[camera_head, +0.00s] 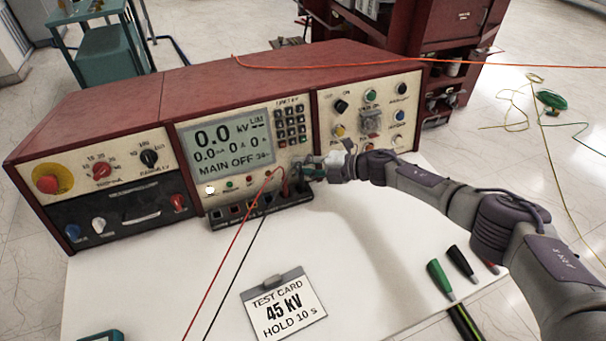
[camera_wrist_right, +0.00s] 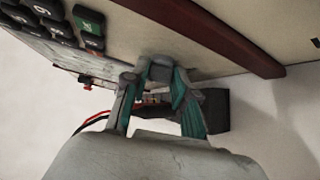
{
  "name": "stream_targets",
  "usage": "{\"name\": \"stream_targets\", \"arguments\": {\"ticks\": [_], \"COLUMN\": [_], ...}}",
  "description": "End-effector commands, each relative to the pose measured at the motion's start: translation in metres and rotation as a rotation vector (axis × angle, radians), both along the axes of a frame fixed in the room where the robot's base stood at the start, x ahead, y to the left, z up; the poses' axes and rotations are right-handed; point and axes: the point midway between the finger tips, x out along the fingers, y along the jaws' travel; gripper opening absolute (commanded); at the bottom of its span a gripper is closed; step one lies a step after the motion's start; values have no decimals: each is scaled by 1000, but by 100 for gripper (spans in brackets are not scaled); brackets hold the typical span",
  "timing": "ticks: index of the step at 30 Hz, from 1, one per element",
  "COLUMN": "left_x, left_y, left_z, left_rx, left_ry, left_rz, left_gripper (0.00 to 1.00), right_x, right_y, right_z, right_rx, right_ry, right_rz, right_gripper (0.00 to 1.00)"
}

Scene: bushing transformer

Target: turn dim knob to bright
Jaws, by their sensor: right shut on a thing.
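The control console (camera_head: 110,98) has a middle panel with a lit display (camera_head: 228,137) reading 0.0 kV and MAIN OFF. My right gripper (camera_head: 308,169) is at the lower right of this panel, under the keypad (camera_head: 291,122). In the right wrist view my right gripper (camera_wrist_right: 160,74) is shut on a small grey knob (camera_wrist_right: 161,67) at the panel face. The gripper hides most of the knob, and I cannot read a dim or bright label or the pointer's position.
Red and black leads run from terminals (camera_head: 247,207) below the panel, close to my right gripper. A test card (camera_head: 283,307) reading 45 kV lies on the white tabletop (camera_head: 160,290). Green and black probes (camera_head: 440,280) lie at right. A teal edge (camera_head: 100,336) shows at bottom left.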

Motion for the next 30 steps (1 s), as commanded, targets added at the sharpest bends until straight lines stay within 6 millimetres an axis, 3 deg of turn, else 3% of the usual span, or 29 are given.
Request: {"name": "stream_targets", "arguments": {"ticks": [1,7,23,24,28,30], "left_x": [0,0,0,0,0,0], "left_y": [0,0,1,1,1,1], "left_z": [-9,-18,-21,-21,-21,-21], "left_rx": [0,0,1,1,1,1], "left_ry": [0,0,0,0,0,0], "left_rz": [0,1,2,2,2,2], "left_gripper": [32,32,32,32,32,32], "right_x": [0,0,-1,-1,-1,-1], "right_y": [-1,-1,-1,-1,-1,-1], "right_z": [-6,-4,-2,-2,-2,-2], "right_rx": [24,89,115,115,115,115], "right_ry": [9,31,41,40,40,40], "right_rz": [-7,-24,-31,-31,-31,-31], "right_gripper": [0,0,0,30,52,52]}}
